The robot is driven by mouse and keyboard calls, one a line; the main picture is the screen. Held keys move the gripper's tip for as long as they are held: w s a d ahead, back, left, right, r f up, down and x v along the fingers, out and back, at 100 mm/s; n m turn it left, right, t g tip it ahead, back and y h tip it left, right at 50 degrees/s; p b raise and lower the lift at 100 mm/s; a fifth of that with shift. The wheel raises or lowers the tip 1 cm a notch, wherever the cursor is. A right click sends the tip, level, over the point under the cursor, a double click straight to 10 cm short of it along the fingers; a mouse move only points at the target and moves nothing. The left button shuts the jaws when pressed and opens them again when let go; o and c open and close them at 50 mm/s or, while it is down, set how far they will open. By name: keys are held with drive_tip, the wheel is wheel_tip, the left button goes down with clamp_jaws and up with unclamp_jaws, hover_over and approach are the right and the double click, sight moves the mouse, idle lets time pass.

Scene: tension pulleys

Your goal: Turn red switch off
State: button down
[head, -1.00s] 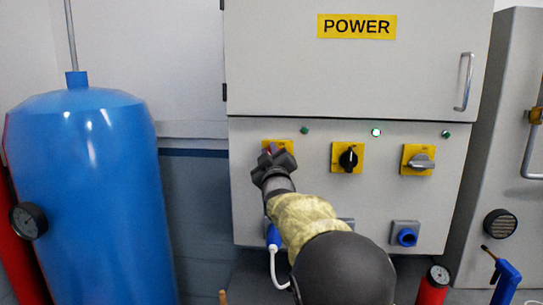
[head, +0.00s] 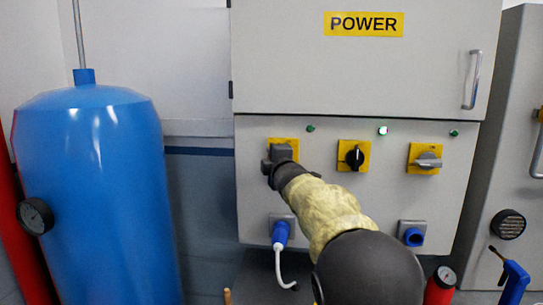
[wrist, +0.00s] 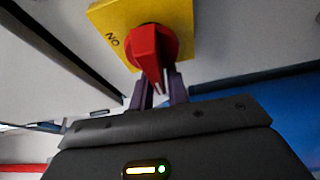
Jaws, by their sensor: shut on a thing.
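The red switch (wrist: 146,46) sits on a yellow plate (wrist: 108,20) in the wrist view, with a dark marking on the plate beside it. My gripper (wrist: 160,92) is shut on the red switch's handle, one finger on each side. In the head view my gripper (head: 280,158) is at the left yellow plate (head: 282,142) of the power cabinet and hides the red switch there.
The power cabinet (head: 340,200) also has a black switch (head: 354,157) and a grey switch (head: 428,160). One indicator lamp (head: 383,130) glows. A blue plug (head: 281,232) with a white cable sits below my gripper. A blue tank (head: 95,190) stands at left.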

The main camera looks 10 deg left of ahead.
drive_tip(key=shift+w+d+f+n+h, duration=0.1)
drive_tip(key=shift+d+f+n+h, duration=0.1)
drive_tip(key=shift+f+n+h, duration=0.15)
drive_tip(key=c, duration=1.4)
unclamp_jaws()
drive_tip(key=shift+o, duration=0.2)
drive_tip(key=shift+r, duration=0.15)
drive_tip(key=b+v, duration=0.8)
drive_tip(key=v, duration=0.9)
drive_tip(key=shift+s+d+b, duration=0.2)
drive_tip(key=shift+b, duration=0.1)
drive_tip(key=shift+r, duration=0.1)
